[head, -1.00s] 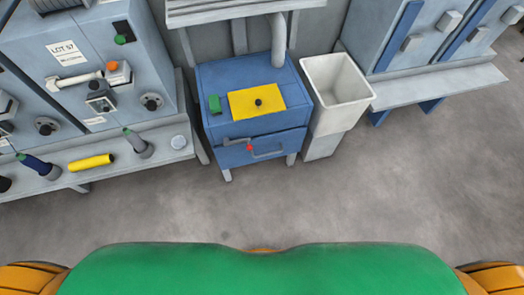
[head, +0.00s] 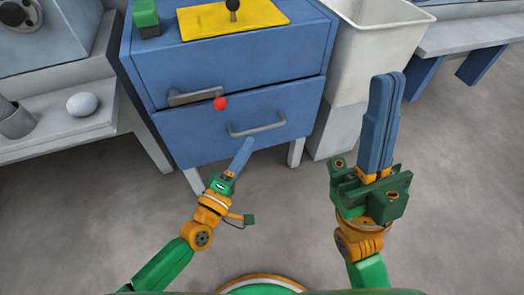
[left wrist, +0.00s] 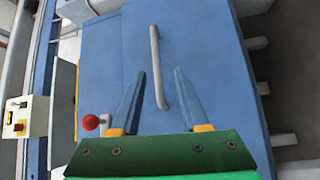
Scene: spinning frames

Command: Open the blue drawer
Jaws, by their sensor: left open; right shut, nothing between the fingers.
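The blue drawer (head: 190,145) is the lower front of a blue cabinet and looks shut. Its grey bar handle (head: 257,125) runs across the front; in the left wrist view the handle (left wrist: 157,50) appears upright. A latch lever with a red knob (head: 220,104) sits above it, also seen as a red knob (left wrist: 91,122) in the left wrist view. My left gripper (head: 246,146) is open just before the handle. In the left wrist view its fingers (left wrist: 160,71) appear on either side of the bar; contact cannot be told. My right gripper (head: 390,80) is shut and empty, right of the drawer.
A yellow plate (head: 200,22) with a black knob and a green block (head: 146,20) are on the cabinet top. A white bin (head: 375,45) stands to its right. A grey bench (head: 75,120) stands left. Floor before the cabinet is clear.

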